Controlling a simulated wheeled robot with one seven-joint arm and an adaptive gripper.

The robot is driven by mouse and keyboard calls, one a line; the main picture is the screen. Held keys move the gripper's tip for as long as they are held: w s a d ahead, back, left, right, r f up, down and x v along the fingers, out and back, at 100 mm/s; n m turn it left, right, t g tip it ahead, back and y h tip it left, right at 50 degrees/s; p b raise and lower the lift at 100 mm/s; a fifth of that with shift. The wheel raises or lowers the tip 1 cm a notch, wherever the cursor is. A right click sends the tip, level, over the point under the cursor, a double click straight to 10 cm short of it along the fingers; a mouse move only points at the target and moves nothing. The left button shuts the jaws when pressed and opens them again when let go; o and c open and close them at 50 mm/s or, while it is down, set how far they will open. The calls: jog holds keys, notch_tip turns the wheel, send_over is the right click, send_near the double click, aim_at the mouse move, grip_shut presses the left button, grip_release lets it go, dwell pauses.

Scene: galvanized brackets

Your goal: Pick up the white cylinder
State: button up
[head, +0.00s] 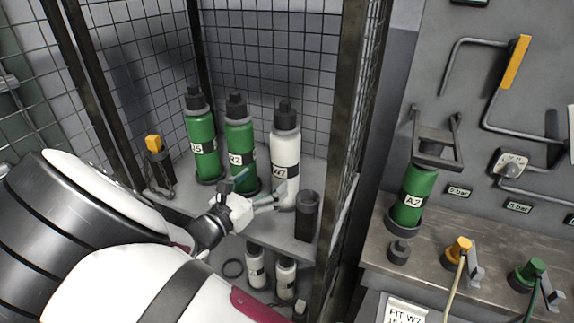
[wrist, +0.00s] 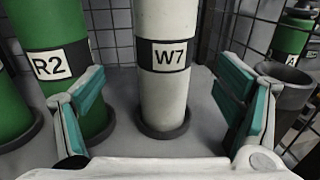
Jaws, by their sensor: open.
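The white cylinder (head: 285,150) stands upright on the shelf of a mesh cage, with a black cap and a dark band marked W7. In the wrist view the white cylinder (wrist: 163,75) is straight ahead, between and beyond my open fingers, its foot in a dark ring. My gripper (head: 270,197) is in front of its lower part in the head view. In the wrist view my gripper (wrist: 160,110) is open and empty, its teal-padded fingers on either side. I cannot tell whether a finger touches anything.
Green cylinder R2 (wrist: 60,60) stands close left of my left finger. Another green cylinder (head: 201,140) is farther left. An empty dark cup (head: 307,216) stands close right. Smaller white cylinders (head: 256,266) stand below the shelf. Mesh walls enclose the cage; green cylinder A2 (head: 413,197) is outside.

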aim_at(276, 171)
jog(key=x, duration=0.4)
jog(key=shift+w+d, duration=0.35)
jog(key=shift+d, duration=0.05)
jog(key=x, duration=0.4)
jog(key=shift+d+r, duration=0.1)
jog(key=shift+r, duration=0.05)
jog(key=c, duration=2)
jog(key=shift+r, duration=0.2)
grip_shut()
